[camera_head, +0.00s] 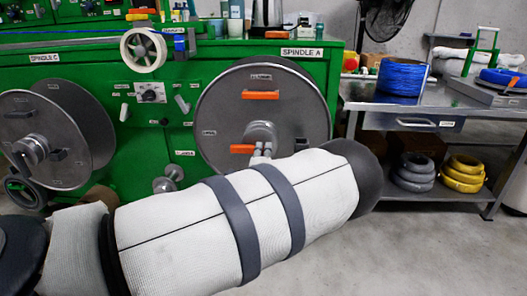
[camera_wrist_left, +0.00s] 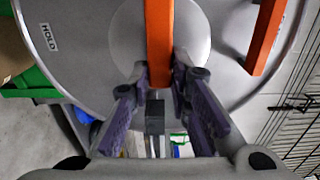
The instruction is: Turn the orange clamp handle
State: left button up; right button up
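An orange clamp handle (camera_head: 242,149) sits at the hub of the large grey disc of spindle A (camera_head: 213,107). A second orange handle (camera_head: 260,95) is higher on the disc. In the left wrist view, one orange bar (camera_wrist_left: 159,40) runs down from the top edge over a round grey hub, and another orange bar (camera_wrist_left: 267,38) is to the right. My left gripper (camera_wrist_left: 161,72) has its two purple-padded fingers either side of the middle bar's lower end. Whether the pads press on it is unclear. In the head view, my left forearm hides most of this gripper. My right gripper is not in view.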

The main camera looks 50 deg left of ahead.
pick_arm(q)
jog(key=o, duration=0.4)
jog(key=shift+a, duration=0.1)
jog(key=shift+o, duration=0.2)
jog(key=v, duration=1.2)
